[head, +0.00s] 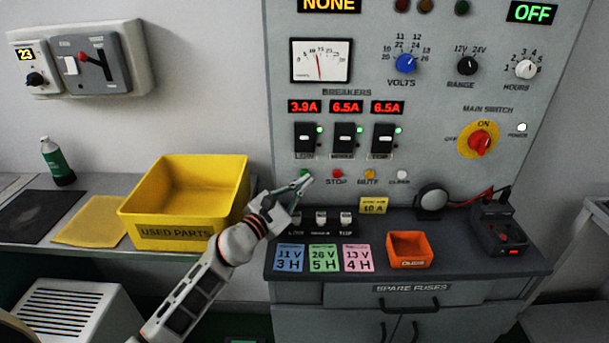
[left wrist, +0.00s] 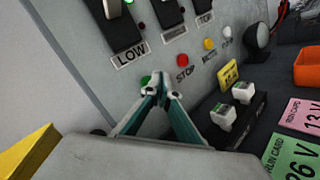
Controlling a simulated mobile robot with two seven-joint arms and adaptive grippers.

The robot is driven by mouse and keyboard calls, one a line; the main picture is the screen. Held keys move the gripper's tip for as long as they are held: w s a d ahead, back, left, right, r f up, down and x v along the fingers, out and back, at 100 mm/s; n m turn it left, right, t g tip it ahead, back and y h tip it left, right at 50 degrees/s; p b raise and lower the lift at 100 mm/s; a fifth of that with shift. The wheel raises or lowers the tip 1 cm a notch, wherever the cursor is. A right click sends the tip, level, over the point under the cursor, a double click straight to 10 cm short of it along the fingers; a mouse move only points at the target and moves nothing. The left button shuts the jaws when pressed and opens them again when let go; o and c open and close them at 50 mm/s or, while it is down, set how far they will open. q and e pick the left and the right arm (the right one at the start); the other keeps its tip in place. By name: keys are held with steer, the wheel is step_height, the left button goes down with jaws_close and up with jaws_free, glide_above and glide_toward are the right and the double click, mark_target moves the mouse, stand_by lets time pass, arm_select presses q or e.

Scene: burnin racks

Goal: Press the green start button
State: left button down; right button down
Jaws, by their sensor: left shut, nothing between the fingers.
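The green start button (head: 304,173) is at the lower left of the grey panel (head: 440,130), left of the red stop button (head: 337,174). It is partly hidden by my left gripper (head: 303,182). In the left wrist view a bit of the green button (left wrist: 146,79) shows just behind the fingertips of my left gripper (left wrist: 161,93). The gripper is shut and empty, with its tips close in front of the button. I cannot tell whether they touch it. My right gripper is not in view.
A yellow used parts bin (head: 180,233) stands left of my left arm. Below the buttons are a black fuse block (head: 345,228), coloured cards (head: 324,258) and an orange tray (head: 410,261). An amber button (head: 369,174) and a white button (head: 402,174) sit farther right.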

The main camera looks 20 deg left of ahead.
arm_select(q)
steer(key=shift+w, duration=0.1)
stand_by(0.7)
steer(key=shift+w+a, duration=0.1)
steer(key=shift+w, duration=0.1)
steer(key=shift+r, duration=0.1)
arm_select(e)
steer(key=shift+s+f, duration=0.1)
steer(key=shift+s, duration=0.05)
